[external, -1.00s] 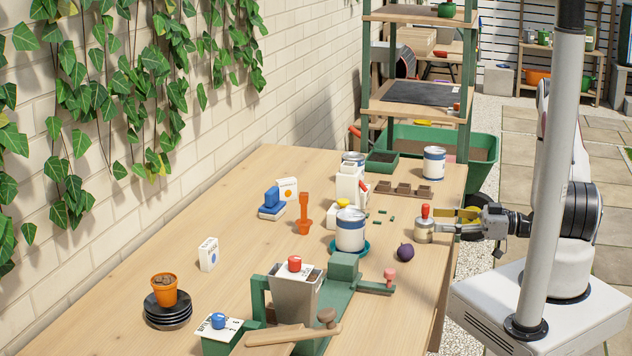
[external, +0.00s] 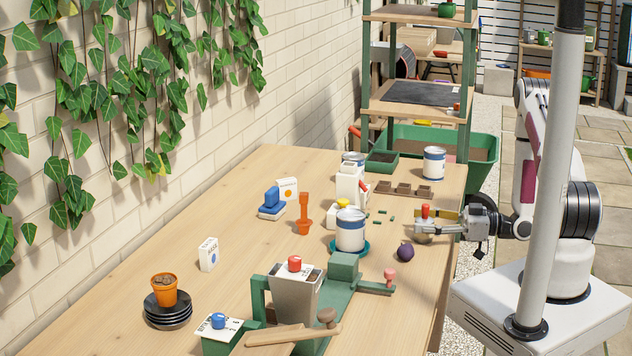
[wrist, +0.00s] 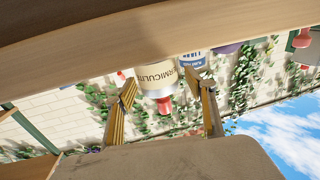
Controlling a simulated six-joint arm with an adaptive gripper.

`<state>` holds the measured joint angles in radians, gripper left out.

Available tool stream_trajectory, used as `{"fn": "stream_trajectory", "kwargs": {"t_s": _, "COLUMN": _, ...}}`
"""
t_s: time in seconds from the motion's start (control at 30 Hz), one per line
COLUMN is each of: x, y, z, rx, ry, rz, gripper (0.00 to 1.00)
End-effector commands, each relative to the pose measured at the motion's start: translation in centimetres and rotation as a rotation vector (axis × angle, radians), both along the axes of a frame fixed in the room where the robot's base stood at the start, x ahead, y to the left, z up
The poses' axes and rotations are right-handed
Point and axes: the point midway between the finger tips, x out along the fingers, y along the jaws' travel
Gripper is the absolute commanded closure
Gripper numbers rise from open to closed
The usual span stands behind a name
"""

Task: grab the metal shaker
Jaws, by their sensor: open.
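The metal shaker (external: 422,238), with a red top, stands upright near the right edge of the table. In the wrist view, which is upside down, the shaker (wrist: 155,80) shows a "VERMICULITE" label and its red knob hanging down. My gripper (external: 432,225) is level and low at the table edge, its fingers reaching along the shaker's sides in the external view and hiding part of its body. In the wrist view the open fingers (wrist: 164,90) stand on both sides of the shaker, with gaps visible. I cannot tell whether either finger touches it.
A dark purple round object (external: 405,252) lies just in front of the shaker. A blue-and-white can (external: 350,232) stands to the left, and brown seedling pots (external: 403,189) lie behind. The wooden table edge (wrist: 150,45) crosses the wrist view close to my gripper.

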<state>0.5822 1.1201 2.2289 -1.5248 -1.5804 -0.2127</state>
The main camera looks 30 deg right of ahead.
Motion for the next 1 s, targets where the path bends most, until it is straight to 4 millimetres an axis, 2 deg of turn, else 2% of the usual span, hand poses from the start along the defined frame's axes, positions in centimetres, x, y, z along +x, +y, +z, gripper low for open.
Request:
{"fn": "stream_trajectory", "kwargs": {"t_s": 0.47, "x": 0.01, "y": -0.01, "z": 0.01, "rx": 0.000, "ry": 0.000, "rz": 0.000, "gripper": 0.45}}
{"fn": "stream_trajectory", "kwargs": {"t_s": 0.63, "x": 0.00, "y": -0.01, "z": 0.01, "rx": 0.000, "ry": 0.000, "rz": 0.000, "gripper": 0.87}}
{"fn": "stream_trajectory", "kwargs": {"t_s": 0.67, "x": 0.00, "y": -0.01, "z": 0.01, "rx": 0.000, "ry": 0.000, "rz": 0.000, "gripper": 0.90}}
{"fn": "stream_trajectory", "kwargs": {"t_s": 1.0, "x": 0.00, "y": -0.01, "z": 0.07, "rx": -0.001, "ry": -0.001, "rz": 0.000, "gripper": 0.90}}
